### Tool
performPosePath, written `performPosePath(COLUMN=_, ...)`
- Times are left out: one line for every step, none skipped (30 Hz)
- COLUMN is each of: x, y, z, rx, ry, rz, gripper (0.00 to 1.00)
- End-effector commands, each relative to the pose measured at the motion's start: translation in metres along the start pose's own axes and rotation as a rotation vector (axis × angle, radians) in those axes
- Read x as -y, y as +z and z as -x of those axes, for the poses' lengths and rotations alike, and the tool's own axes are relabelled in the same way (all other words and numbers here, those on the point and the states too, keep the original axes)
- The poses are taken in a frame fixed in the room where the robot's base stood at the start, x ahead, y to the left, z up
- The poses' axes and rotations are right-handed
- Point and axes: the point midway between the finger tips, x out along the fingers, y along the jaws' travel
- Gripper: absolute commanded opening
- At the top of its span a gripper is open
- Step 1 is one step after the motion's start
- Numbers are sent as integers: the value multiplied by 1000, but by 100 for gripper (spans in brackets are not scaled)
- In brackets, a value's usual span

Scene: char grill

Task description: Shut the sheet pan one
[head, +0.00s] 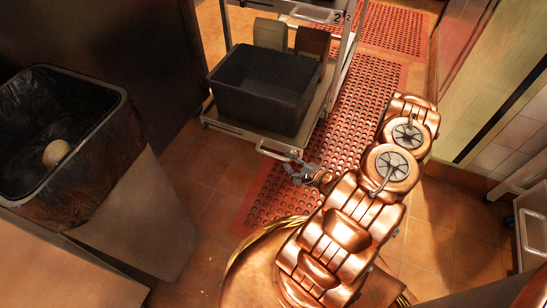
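A metal rack stands at the top middle in the head view. Its low tray-like shelf (228,124) reaches toward me, with a pale bar handle (272,152) on its front edge. A black bin (262,100) sits on this shelf. I cannot tell for sure whether this shelf is the sheet pan one. My gripper (296,166) is just right of and in front of the handle, low over the floor. Its fingers are small and partly lost against the mat, so I cannot tell whether they touch the handle or are open.
A tall trash can (135,185) with a black liner and a round pale item (56,152) inside stands left. A red perforated mat (352,105) runs beside and behind the rack. Tiled floor (215,165) is free between can and rack. A metal handle (530,232) is at right.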

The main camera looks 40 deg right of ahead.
Motion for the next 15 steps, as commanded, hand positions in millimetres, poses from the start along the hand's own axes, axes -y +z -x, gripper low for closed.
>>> performPosePath(x=-2, y=0, z=0, rx=3, ry=-12, rz=-13, gripper=41)
performPosePath(x=-2, y=0, z=0, rx=4, ry=-17, rz=-18, gripper=41)
performPosePath(x=-2, y=1, z=-1, rx=6, ry=-22, rz=-22, gripper=41)
performPosePath(x=-2, y=1, z=-1, rx=6, ry=-24, rz=-24, gripper=41)
performPosePath(x=-2, y=1, z=-2, rx=7, ry=-25, rz=-25, gripper=41)
performPosePath(x=-2, y=1, z=-4, rx=7, ry=-26, rz=-25, gripper=41)
performPosePath(x=-2, y=1, z=-6, rx=7, ry=-25, rz=-25, gripper=41)
performPosePath(x=-1, y=1, z=-8, rx=7, ry=-25, rz=-24, gripper=41)
performPosePath(x=-2, y=1, z=-12, rx=7, ry=-24, rz=-24, gripper=41)
performPosePath(x=-2, y=1, z=-14, rx=7, ry=-24, rz=-24, gripper=41)
performPosePath(x=-2, y=1, z=-17, rx=7, ry=-24, rz=-24, gripper=41)
performPosePath(x=-2, y=1, z=-22, rx=8, ry=-24, rz=-24, gripper=41)
performPosePath(x=-2, y=1, z=-25, rx=8, ry=-24, rz=-24, gripper=41)
performPosePath(x=-2, y=1, z=-28, rx=8, ry=-23, rz=-23, gripper=41)
performPosePath(x=-2, y=1, z=-32, rx=8, ry=-23, rz=-23, gripper=41)
